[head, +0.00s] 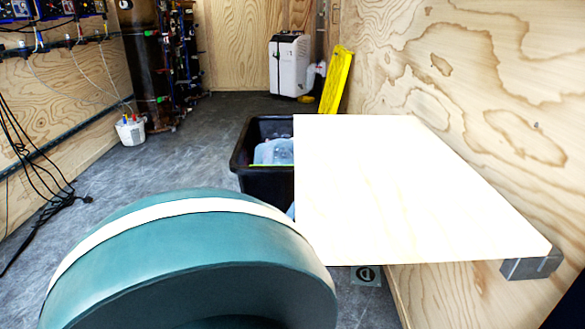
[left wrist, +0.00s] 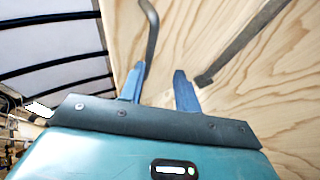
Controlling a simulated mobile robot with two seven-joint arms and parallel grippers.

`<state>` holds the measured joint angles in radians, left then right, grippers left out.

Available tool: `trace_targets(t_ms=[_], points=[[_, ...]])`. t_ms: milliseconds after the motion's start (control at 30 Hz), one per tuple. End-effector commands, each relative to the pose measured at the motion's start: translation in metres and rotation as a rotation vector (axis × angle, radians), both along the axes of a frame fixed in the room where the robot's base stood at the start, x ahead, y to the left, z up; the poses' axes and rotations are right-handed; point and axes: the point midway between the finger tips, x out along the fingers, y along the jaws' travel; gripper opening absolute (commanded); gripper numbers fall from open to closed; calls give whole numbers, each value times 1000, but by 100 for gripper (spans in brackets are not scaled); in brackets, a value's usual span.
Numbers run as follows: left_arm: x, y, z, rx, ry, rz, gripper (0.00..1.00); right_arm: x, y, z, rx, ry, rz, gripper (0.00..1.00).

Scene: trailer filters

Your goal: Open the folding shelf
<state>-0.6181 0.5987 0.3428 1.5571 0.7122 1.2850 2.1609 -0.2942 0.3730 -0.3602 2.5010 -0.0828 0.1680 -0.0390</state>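The folding shelf (head: 410,190) is a pale, brightly lit panel at the right in the head view. It stands out level from the wooden wall. A grey metal block (head: 531,264) shows under its near right corner. In the left wrist view my left gripper (left wrist: 158,85) has two blue fingers spread apart, with nothing visible between them. They are in front of a wooden surface (left wrist: 285,95) with a bent dark bar (left wrist: 151,35) and a straight dark grey bar (left wrist: 243,42) beyond the fingertips. My right gripper is not visible.
A black bin (head: 262,180) with clear plastic things stands on the floor behind the shelf's left edge. A white machine (head: 288,65) and a yellow panel (head: 337,80) are at the back. A white bucket (head: 130,130) stands left. The middle floor is clear.

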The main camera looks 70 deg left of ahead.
Motion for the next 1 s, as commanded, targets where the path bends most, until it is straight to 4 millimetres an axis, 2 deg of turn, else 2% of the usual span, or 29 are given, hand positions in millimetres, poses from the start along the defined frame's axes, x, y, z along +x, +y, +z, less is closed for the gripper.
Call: trace_targets(t_ms=[200, 400, 567, 1000], points=[[-31, -8, -37, 1, -1, 2, 33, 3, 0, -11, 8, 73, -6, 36], [-49, -13, -58, 3, -6, 0, 33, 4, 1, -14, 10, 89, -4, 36], [-54, -14, -65, 4, -8, -1, 33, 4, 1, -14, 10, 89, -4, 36], [-55, -14, -65, 5, -9, -1, 33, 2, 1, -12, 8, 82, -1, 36]])
